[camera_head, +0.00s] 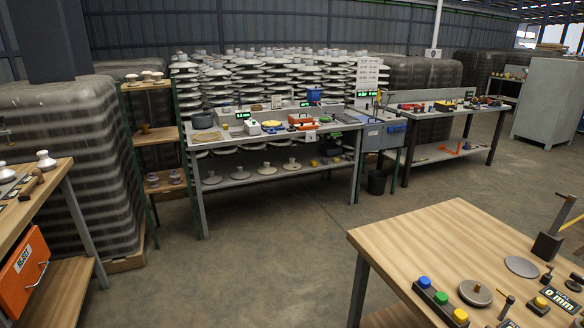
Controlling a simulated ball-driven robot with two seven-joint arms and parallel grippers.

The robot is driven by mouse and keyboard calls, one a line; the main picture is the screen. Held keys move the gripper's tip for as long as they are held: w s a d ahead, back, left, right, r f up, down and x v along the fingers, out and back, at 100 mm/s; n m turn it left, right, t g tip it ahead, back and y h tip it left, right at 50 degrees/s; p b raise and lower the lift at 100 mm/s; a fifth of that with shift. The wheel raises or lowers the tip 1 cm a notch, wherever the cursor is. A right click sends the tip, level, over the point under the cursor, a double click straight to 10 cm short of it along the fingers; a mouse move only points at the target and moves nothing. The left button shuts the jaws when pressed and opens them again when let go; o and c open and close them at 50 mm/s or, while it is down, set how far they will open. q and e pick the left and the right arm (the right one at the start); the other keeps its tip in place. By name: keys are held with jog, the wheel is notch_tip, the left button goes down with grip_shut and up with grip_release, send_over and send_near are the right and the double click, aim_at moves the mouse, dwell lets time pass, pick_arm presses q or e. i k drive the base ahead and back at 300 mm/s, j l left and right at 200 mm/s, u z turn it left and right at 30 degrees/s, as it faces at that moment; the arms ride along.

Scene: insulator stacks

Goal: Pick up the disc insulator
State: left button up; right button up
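Several pale disc insulators stand in a row on the lower shelf of the grey workbench; one of them (240,172) is near the left part of that row. Tall stacks of white disc insulators (275,75) fill the space behind the bench. Two small white insulator-like pieces stand on the wooden table at left, one (46,160) near its far edge. Which disc insulator the task means cannot be told. Neither of my grippers is in view.
The grey workbench (205,205) carries tools and a pot (203,120). A wooden table (420,235) at front right holds a button box (440,302) and a flat grey disc (521,266). A wooden shelf rack (155,135) stands left. Open floor (270,250) lies between.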

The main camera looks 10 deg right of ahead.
aim_at(291, 165)
jog(key=i+j+u, duration=0.15)
jog(key=i, duration=1.1)
jog(key=i+l, duration=0.1)
jog(key=i, duration=2.25)
